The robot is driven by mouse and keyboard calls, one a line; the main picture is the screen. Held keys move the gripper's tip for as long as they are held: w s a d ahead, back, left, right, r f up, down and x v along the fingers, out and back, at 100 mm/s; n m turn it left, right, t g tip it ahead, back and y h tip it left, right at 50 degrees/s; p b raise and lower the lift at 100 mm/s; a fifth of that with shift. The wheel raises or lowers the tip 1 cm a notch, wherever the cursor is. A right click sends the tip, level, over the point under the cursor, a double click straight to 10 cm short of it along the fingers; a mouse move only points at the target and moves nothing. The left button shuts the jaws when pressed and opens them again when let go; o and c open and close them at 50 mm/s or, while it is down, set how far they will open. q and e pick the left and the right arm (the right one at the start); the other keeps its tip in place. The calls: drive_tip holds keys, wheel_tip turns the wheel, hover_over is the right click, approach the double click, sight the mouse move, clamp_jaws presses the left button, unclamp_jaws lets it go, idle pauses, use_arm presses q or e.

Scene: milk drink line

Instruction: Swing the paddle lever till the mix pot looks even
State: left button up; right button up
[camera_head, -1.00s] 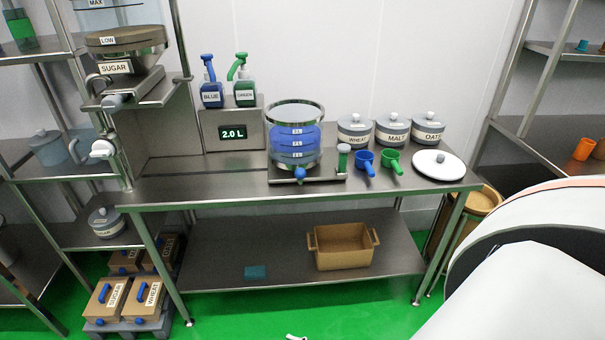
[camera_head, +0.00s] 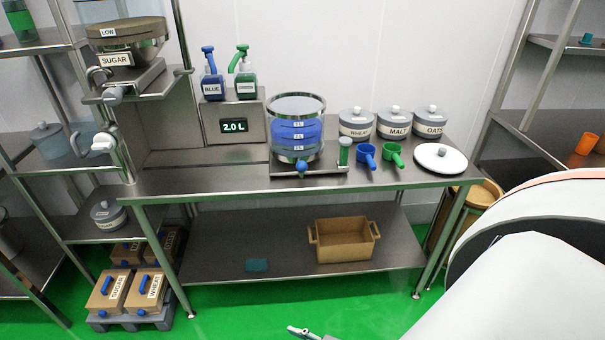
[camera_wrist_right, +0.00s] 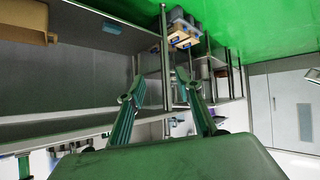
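The mix pot (camera_head: 297,103) is a clear cylinder with a metal rim on the steel bench. Blue shows inside behind its level labels, with paler bands; I cannot tell how even it is. My right gripper (camera_wrist_right: 158,80) is open and empty, away from the pot, in the right wrist view. A pale tip at the head view's bottom edge seems part of that arm. My left gripper is out of view.
Blue (camera_head: 365,155) and green (camera_head: 394,153) scoops, several lidded tubs and a white lid (camera_head: 440,158) stand right of the pot. Two pump bottles stand behind left, above the "2.0 L" display (camera_head: 234,126). The bench left of the pot is clear. A brown crate (camera_head: 344,255) is below.

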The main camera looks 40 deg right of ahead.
drive_tip(key=shift+o, duration=1)
drive_tip(key=m+t+h, duration=0.6)
drive_tip(key=h, duration=0.3)
approach(303, 170)
drive_tip(key=x, duration=0.4)
drive_tip(key=shift+w+d+r, duration=0.15)
drive_tip(key=shift+w+d, duration=0.05)
drive_tip(key=shift+d, duration=0.1)
drive_tip(key=shift+x, duration=3.6)
drive_tip(key=shift+a, duration=0.15)
clamp_jaws()
